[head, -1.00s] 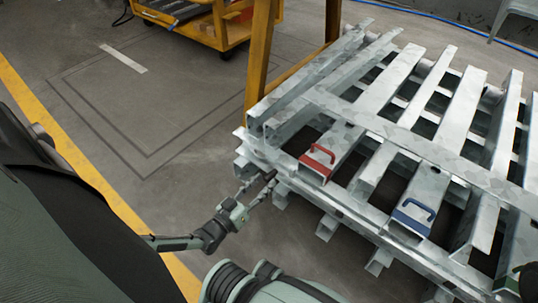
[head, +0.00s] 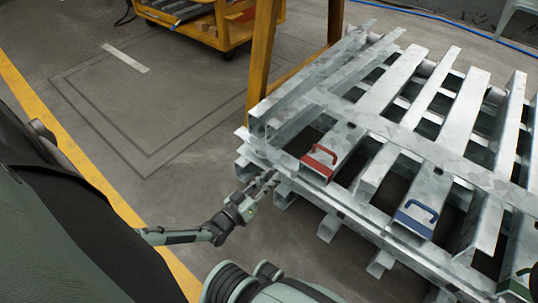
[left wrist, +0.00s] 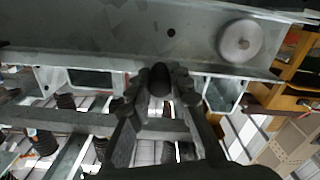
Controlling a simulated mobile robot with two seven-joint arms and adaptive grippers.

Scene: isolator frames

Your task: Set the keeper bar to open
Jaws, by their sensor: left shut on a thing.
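The keeper bar appears to be the long grey metal bar (head: 345,222) along the near edge of the slatted frames; in the left wrist view a broad grey bar (left wrist: 120,35) crosses the top, with a round disc (left wrist: 240,40) at its right. My left gripper (head: 268,182) is at the bar's near left corner, low beside the frames. In the left wrist view, its fingers (left wrist: 160,92) are shut on a small dark knob (left wrist: 160,74) just below the bar. The knob's join to the bar is hidden. My right gripper is not in view.
A yellow cart (head: 222,30) stands at the back. The floor left of the frames is clear.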

